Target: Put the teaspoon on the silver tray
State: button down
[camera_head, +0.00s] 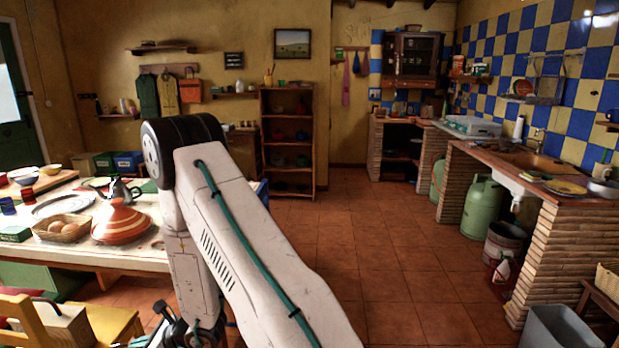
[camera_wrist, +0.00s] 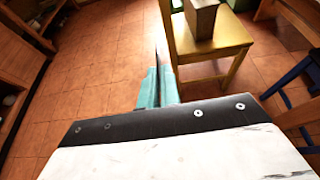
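The silver tray (camera_head: 62,205) is an oval grey plate lying on the white-topped table at the left of the head view. My gripper shows in the wrist view with its teal fingers (camera_wrist: 157,90) close together. A thin dark sliver, the teaspoon (camera_wrist: 157,58) seen edge-on, stands between the fingers and sticks out past their tips; its bowl cannot be made out. In the head view my arm hangs down at the table's right front, and the gripper is partly cut off at the bottom, apart from the tray.
On the table (camera_head: 150,258), a striped tagine (camera_head: 121,222), a basket of eggs (camera_head: 62,229) and a kettle (camera_head: 118,190) stand around the tray. A yellow chair (camera_wrist: 212,40) with a block on its seat is close to the gripper. The tiled floor (camera_head: 400,260) to the right is clear.

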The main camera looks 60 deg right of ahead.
aim_at(74, 203)
jog(key=z, duration=2.4)
jog(key=i, duration=1.65)
jog(key=z, duration=2.7)
